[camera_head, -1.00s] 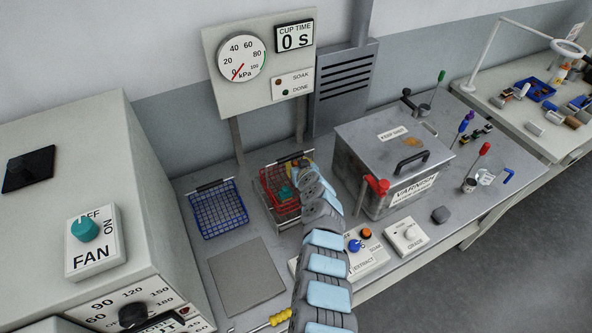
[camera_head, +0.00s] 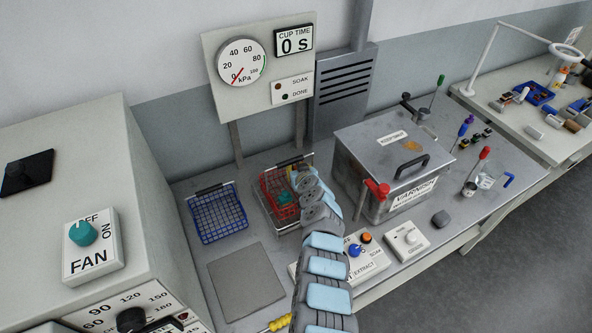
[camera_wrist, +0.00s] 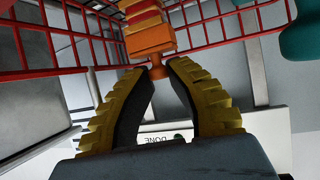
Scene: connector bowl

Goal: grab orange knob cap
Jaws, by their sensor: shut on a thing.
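In the wrist view my gripper (camera_wrist: 160,72) shows two yellow ribbed fingers with dark inner pads, closed at their tips on the orange knob cap (camera_wrist: 148,42). The cap is a blocky orange piece with red and yellow bands above it and a narrow orange stub between the fingertips. It is beside the red wire basket (camera_wrist: 40,47), whose mesh runs behind it; I cannot tell whether the cap touches the mesh.
A teal piece (camera_head: 284,197) is in the red basket. A blue wire basket (camera_head: 215,215) stands to its left. The varnish tank (camera_head: 372,168) with a red handle is to the right. Control boxes with knobs (camera_head: 408,238) are at the front edge. A bare grey plate (camera_head: 245,280) lies in front.

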